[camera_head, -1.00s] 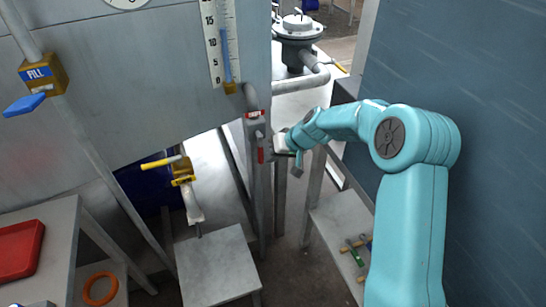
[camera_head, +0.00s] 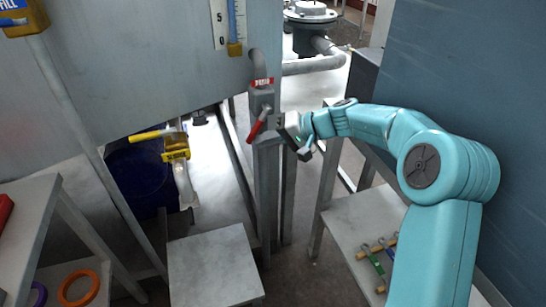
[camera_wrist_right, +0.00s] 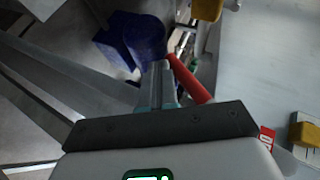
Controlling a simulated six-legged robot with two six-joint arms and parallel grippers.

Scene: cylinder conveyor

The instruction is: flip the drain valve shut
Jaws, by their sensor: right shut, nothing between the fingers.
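A valve with a red lever (camera_head: 257,126) sits on the grey pipe below the tank, under a small red label too small to read; I take it as the drain valve. Its lever slants down to the left. My right gripper (camera_head: 281,121) is just right of the valve, shut and empty. In the right wrist view the closed fingers (camera_wrist_right: 160,85) lie beside the red lever (camera_wrist_right: 190,78); whether they touch it I cannot tell. My left gripper is not in view.
A yellow-handled valve (camera_head: 175,150) with a pale spout is to the left, by a dark blue drum (camera_head: 135,180). A grey stand (camera_head: 213,265) is below. A shelf with small tools (camera_head: 345,225) is under my right arm. A blue-grey wall (camera_head: 470,80) closes the right side.

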